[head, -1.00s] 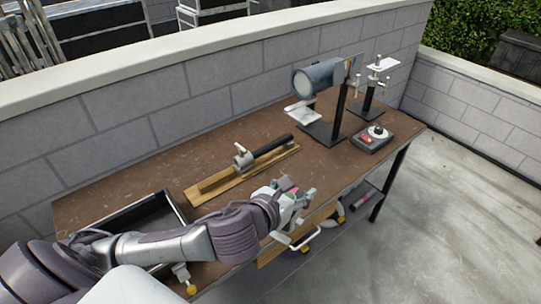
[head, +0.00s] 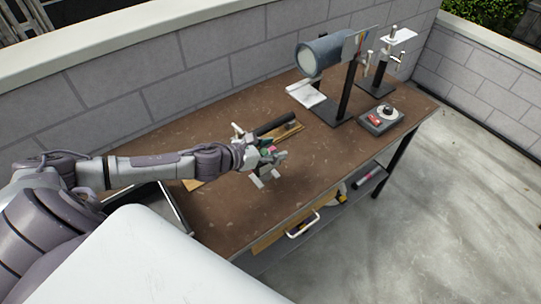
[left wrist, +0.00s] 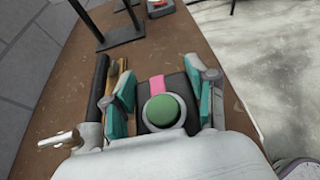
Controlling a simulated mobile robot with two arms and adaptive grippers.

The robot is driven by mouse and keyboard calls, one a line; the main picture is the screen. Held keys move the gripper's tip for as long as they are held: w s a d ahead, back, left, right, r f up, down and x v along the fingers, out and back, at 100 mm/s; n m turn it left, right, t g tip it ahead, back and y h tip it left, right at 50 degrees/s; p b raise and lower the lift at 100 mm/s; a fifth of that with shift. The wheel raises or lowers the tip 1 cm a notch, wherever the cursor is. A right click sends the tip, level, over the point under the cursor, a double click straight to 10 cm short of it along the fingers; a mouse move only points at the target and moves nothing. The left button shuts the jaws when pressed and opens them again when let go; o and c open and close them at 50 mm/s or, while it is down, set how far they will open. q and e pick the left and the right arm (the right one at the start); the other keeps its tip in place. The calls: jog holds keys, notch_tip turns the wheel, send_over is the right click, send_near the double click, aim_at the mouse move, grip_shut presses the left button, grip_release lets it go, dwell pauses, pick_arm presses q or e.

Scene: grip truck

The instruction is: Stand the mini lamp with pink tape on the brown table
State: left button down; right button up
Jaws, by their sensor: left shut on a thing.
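The mini lamp shows best in the left wrist view (left wrist: 160,108), with a dark body, a pink tape band and a rounded green end facing the camera. My left gripper (head: 270,162) is shut on it, with a finger on each side of the body. In the head view only small green and pink bits of the lamp (head: 268,149) show between the fingers. The gripper and lamp are over the middle of the brown table (head: 225,215). I cannot tell whether the lamp touches the tabletop. My right gripper is not in view.
A wooden board with a black rod (head: 275,124) lies just behind the gripper. A stand with a grey cylinder (head: 330,55), another black stand (head: 375,85) and a small box with a red part (head: 381,119) are at the right. The front middle of the tabletop is clear.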

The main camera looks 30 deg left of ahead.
pick_arm(q)
jog(key=shift+w+a+f, duration=0.2)
jog(key=shift+a+f, duration=0.1)
jog(key=shift+a, duration=0.05)
notch_tip(320, 180, down, 3)
jog(key=shift+f, duration=0.55)
jog(key=c, duration=0.7)
grip_release()
jog(key=o, duration=0.4)
jog(key=shift+c, duration=0.2)
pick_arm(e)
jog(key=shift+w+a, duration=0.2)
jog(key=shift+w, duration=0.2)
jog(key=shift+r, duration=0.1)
